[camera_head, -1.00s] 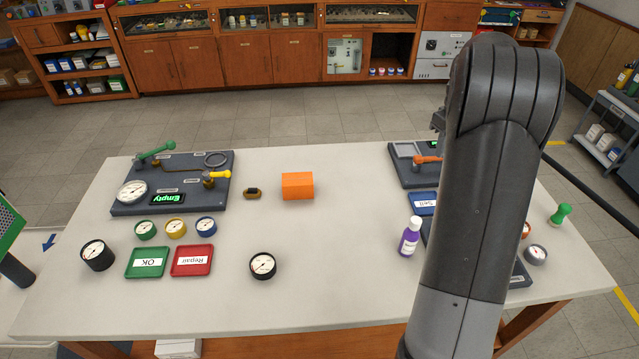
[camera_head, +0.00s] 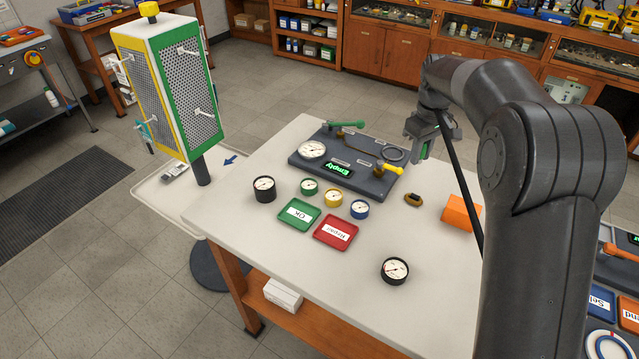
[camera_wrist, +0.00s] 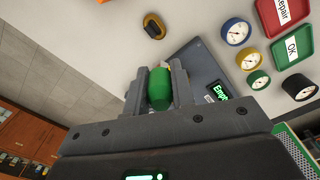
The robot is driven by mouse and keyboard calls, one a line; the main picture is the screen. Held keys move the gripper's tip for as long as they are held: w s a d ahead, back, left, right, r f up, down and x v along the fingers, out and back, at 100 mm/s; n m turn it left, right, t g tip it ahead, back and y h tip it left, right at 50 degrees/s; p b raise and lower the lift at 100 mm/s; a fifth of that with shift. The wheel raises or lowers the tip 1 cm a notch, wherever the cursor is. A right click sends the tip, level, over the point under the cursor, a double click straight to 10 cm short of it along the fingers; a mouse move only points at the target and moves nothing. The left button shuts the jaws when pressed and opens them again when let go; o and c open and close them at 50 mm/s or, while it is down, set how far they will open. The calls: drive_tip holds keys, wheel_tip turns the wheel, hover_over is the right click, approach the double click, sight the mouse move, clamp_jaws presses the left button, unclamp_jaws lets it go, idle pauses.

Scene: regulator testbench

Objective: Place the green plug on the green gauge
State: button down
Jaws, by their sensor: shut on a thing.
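My gripper (camera_wrist: 158,76) is shut on the green plug (camera_wrist: 160,92), which shows between its fingers in the wrist view. The green gauge (camera_head: 309,187) is small, with a green rim and white dial. It lies face up on the table, left of the yellow gauge and in front of the board. It also shows right of my gripper in the wrist view (camera_wrist: 258,79), apart from the plug.
The yellow gauge (camera_head: 333,198), blue gauge (camera_head: 359,209) and black gauge (camera_head: 264,189) are close to it. The green OK tray (camera_head: 286,218) and red Repair tray (camera_head: 350,229) lie in front. The dark test board (camera_head: 375,185) with its raised fittings is behind. An orange block (camera_head: 458,214) is at right.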

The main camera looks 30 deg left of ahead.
drive_tip(key=s+a+n, duration=0.2)
drive_tip(key=s+a, duration=0.6)
drive_tip(key=a, duration=0.7)
hover_over(309, 184)
drive_tip(key=f, duration=0.6)
drive_tip(key=shift+w+d+f, duration=0.1)
drive_tip(key=shift+d+f, duration=0.05)
drive_tip(key=shift+d, duration=0.1)
drive_tip(key=shift+a+f, duration=0.3)
drive_tip(key=shift+f, duration=1.85)
drive_tip(key=c, duration=1.2)
unclamp_jaws()
drive_tip(key=shift+f, duration=0.15)
drive_tip(key=shift+c, duration=0.2)
wheel_tip(309, 184, up, 12)
